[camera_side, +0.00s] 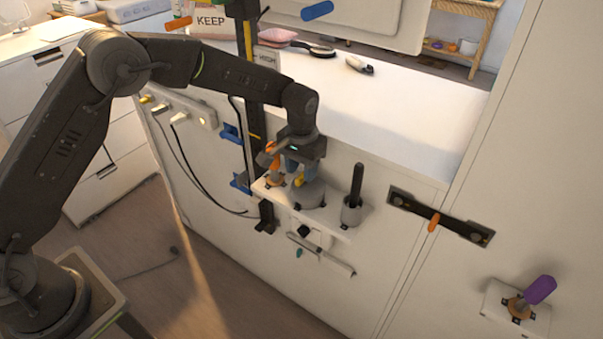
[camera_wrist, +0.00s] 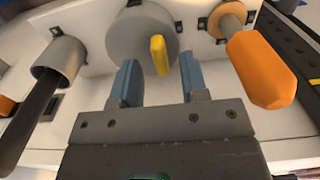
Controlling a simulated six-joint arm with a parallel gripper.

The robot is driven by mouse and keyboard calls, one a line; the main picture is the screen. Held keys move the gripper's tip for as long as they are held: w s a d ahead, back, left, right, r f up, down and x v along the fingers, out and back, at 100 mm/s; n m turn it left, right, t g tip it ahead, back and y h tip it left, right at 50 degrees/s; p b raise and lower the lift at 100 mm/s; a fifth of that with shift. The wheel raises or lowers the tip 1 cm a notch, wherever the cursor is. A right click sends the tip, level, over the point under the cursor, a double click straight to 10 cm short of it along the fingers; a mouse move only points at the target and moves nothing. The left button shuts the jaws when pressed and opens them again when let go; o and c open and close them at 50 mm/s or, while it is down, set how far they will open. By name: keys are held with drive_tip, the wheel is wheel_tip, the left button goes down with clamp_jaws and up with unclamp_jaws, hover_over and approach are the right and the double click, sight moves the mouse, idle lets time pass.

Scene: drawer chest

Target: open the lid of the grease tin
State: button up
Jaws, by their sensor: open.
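The round grey tin (camera_side: 310,195) sits on a small white shelf on the chest's front, below my gripper (camera_side: 297,168). I take it for the grease tin. In the wrist view its grey lid (camera_wrist: 122,42) shows at the top, with an upright yellow tab (camera_wrist: 160,55). The lid looks shut on the tin. My gripper (camera_wrist: 160,82) is open, its two blue fingers apart. The yellow tab stands just beyond the fingertips, between them in the picture. I cannot tell whether the fingers touch it. In the side view the fingers partly hide the tab.
An orange handle (camera_wrist: 262,68) stands close to the right finger in the wrist view. A grey cup (camera_wrist: 68,55) holding a dark rod (camera_wrist: 35,115) stands at left. A white bar handle (camera_side: 322,256) is below the shelf. The white top (camera_side: 400,110) is mostly clear.

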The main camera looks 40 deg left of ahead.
drive_tip(key=shift+f, duration=0.95)
clamp_jaws()
